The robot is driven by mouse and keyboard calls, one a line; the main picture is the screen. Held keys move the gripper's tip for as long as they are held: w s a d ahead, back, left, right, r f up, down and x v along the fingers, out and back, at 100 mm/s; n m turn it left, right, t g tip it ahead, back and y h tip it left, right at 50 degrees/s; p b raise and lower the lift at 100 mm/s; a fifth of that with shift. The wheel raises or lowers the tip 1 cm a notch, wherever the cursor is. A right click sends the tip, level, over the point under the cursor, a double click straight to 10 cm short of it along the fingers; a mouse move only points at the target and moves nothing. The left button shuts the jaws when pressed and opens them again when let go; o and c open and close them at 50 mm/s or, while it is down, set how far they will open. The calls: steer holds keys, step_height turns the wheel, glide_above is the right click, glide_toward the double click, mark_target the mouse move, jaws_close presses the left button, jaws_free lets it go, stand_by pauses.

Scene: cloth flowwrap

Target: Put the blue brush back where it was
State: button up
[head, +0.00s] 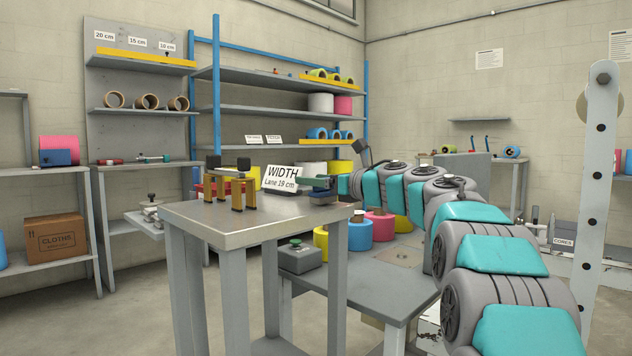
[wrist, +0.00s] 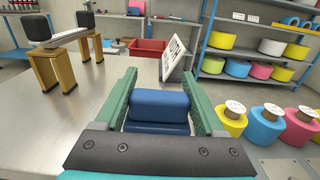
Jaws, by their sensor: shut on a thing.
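My gripper (head: 316,182) is over the right far corner of the metal-topped table (head: 240,216). In the wrist view my gripper (wrist: 162,97) has its two green fingers on either side of the blue brush (wrist: 160,104), shut on it. The brush shows as a blue block with a darker blue part below; no bristles can be made out. In the head view the blue brush (head: 322,196) shows small under the fingers, at or just above the tabletop; I cannot tell whether it touches.
A white "WIDTH Lane 19 cm" sign (head: 282,178) stands beside my gripper. A yellow-legged frame with black knobs (head: 230,188) stands at the table's left; a red bin (wrist: 148,48) is beyond. Coloured rolls (head: 360,235) sit lower, to the right. The table's front is clear.

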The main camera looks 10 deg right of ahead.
steer(key=shift+f, duration=0.25)
steer(key=o, duration=1.5)
steer(key=shift+r, duration=0.1)
steer(key=shift+s+d+r, duration=0.1)
steer(key=shift+r, duration=0.15)
steer(key=v, duration=1.1)
steer(key=shift+s+d, duration=0.25)
steer(key=shift+s, duration=0.1)
steer(key=shift+f, duration=0.1)
